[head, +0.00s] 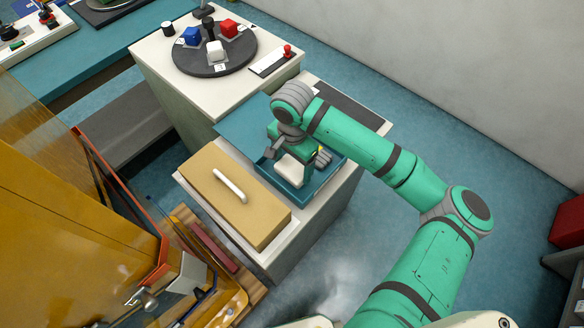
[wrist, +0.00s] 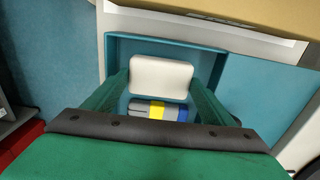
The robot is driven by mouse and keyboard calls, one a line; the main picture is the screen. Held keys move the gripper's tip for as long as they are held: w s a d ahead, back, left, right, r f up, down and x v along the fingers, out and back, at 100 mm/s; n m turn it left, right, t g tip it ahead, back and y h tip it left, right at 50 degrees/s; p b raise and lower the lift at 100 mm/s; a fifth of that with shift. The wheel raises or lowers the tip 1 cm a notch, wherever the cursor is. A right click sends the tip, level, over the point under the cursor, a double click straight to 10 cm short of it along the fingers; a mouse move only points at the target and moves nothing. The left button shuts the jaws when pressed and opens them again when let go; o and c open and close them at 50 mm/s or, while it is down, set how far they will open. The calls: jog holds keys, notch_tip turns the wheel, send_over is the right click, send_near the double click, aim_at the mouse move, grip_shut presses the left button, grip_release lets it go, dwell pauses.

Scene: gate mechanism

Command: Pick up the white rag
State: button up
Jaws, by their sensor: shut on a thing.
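The white rag (wrist: 161,78) looks like a thick white rounded block. In the wrist view it sits between the two green fingers of my gripper (wrist: 160,90), which is shut on it. In the head view the rag (head: 289,173) shows under my gripper (head: 288,158), within the outline of the blue tray (head: 322,184). The tray (wrist: 170,45) also shows around it in the wrist view. I cannot tell whether the rag touches the tray's floor.
A grey, yellow and blue item (wrist: 157,110) lies in the tray beside the rag. A tan box (head: 225,202) with a white handle is left of the tray. A round dark turntable (head: 188,60) with coloured cubes stands on the cabinet behind. Orange panels (head: 70,200) rise at the left.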

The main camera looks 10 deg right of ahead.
jog(key=s+r, duration=0.1)
jog(key=r, duration=0.1)
jog(key=s+r, duration=0.1)
jog(key=s+d+r, duration=0.1)
jog(key=s+r, duration=0.1)
jog(key=shift+r, duration=0.35)
jog(key=s+d+r, duration=0.2)
jog(key=s+r, duration=0.2)
jog(key=s, duration=0.5)
jog(key=shift+s+d+r, duration=0.3)
jog(key=shift+d+r, duration=0.05)
jog(key=shift+r, duration=0.05)
jog(key=o, duration=0.3)
jog(key=shift+c, duration=0.5)
jog(key=shift+w, duration=0.1)
